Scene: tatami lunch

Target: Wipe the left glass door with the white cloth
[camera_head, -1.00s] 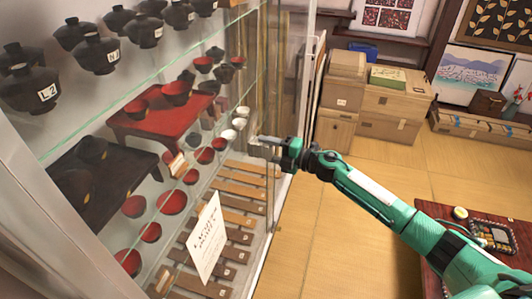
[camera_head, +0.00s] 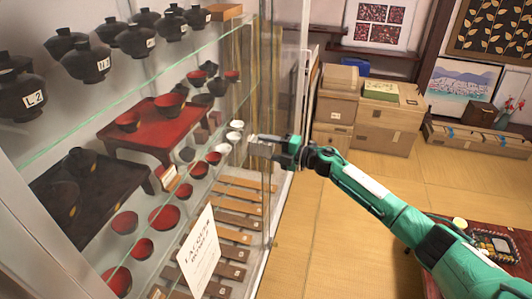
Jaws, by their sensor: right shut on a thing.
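The glass front of the display cabinet (camera_head: 263,70) stands at the left, seen at a steep slant. Its panes are clear, and I cannot tell exactly where the left door begins and ends. My right gripper (camera_head: 262,145) is at the cabinet's right part, close to the glass. It is shut on a small pale thing at its fingertips, which looks like the white cloth, though its shape is hard to make out. Whether it touches the glass cannot be told. My left gripper is not in view.
Behind the glass are dark lidded bowls (camera_head: 130,40), red bowls, a red stand (camera_head: 160,128) and a white sign (camera_head: 198,255). Cardboard boxes (camera_head: 385,120) stand at the back. A low red table (camera_head: 500,285) is at the lower right. The tatami floor (camera_head: 320,235) between is clear.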

